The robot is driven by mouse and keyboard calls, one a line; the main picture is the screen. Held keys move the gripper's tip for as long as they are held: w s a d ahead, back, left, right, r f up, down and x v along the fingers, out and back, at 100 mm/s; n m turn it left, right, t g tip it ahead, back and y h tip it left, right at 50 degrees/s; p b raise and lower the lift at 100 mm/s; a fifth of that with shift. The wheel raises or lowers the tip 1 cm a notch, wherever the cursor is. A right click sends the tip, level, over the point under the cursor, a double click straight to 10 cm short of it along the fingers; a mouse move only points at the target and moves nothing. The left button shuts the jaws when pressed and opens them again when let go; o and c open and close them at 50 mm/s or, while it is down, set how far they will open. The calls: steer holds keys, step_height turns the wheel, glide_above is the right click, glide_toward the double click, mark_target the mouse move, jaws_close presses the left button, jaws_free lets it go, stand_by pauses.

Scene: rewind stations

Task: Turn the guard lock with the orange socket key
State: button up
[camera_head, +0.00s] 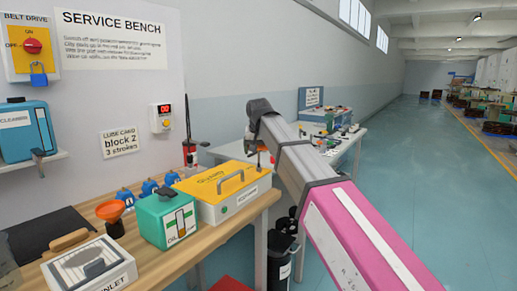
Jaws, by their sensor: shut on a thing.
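My arm reaches in from the lower right, and my gripper (262,149) hangs from its far end, just behind the right end of the yellow-lidded guard box (250,209). The gripper is small and partly hidden by my arm. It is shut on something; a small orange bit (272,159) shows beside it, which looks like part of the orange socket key. The guard box is white below, with a grey handle (231,181) on its lid, and stands at the right end of the wooden bench (205,243). I cannot make out the guard lock clearly.
On the bench left of the guard box stand a green oil box (160,221), an orange funnel (111,211), several blue items and a white inlet box (90,268). Open blue floor lies to the right.

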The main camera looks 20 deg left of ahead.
steer(key=m+h, duration=0.1)
steer(key=m, duration=0.3)
steer(key=shift+w+h, duration=0.1)
steer(key=shift+h, duration=0.3)
steer(key=m+h, duration=0.1)
steer(key=m, duration=0.3)
steer(key=shift+d, duration=0.15)
steer(key=shift+r, duration=0.2)
steer(key=shift+d+r+h, duration=0.1)
steer(key=shift+r+h, duration=0.2)
steer(key=shift+r, duration=2.55)
